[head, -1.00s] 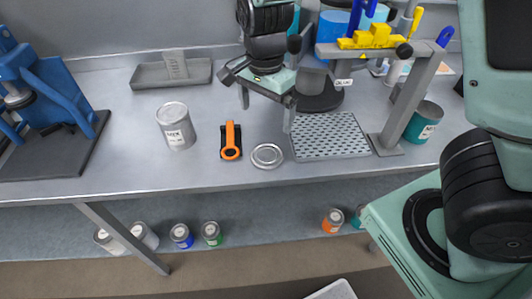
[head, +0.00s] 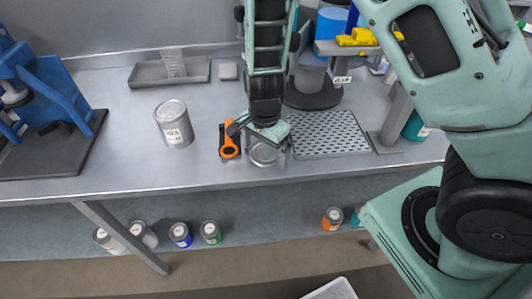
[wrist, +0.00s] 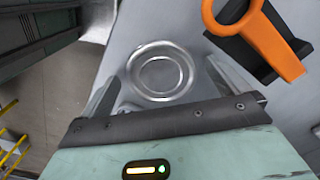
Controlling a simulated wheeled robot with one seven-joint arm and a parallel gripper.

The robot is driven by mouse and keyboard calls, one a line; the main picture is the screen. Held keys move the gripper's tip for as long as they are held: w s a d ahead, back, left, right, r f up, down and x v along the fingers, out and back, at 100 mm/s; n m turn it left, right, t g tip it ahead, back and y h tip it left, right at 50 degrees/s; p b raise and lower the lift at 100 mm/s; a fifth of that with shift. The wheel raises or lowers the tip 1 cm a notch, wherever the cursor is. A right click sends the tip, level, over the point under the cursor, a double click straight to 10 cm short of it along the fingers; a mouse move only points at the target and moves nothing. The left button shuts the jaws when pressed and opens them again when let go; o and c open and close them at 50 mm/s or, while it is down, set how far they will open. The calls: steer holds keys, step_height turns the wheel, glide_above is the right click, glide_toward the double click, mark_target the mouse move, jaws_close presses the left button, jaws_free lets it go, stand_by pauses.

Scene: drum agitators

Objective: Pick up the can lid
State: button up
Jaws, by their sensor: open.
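The can lid (head: 264,155) is a round, silvery metal disc lying flat on the grey bench near its front edge. My gripper (head: 263,150) is directly above it and hides part of it in the head view. In the wrist view the lid (wrist: 161,71) lies between and a little beyond the two open fingers (wrist: 167,90). Nothing is held. I cannot tell the exact height of the fingertips above the bench.
An orange-handled tool (head: 229,148) lies just left of the lid and shows close by in the wrist view (wrist: 262,38). A perforated grey tray (head: 328,136) is just to the right. A closed can (head: 175,125) stands further left. The bench's front edge is near.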

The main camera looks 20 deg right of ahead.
steer(key=c, duration=0.9)
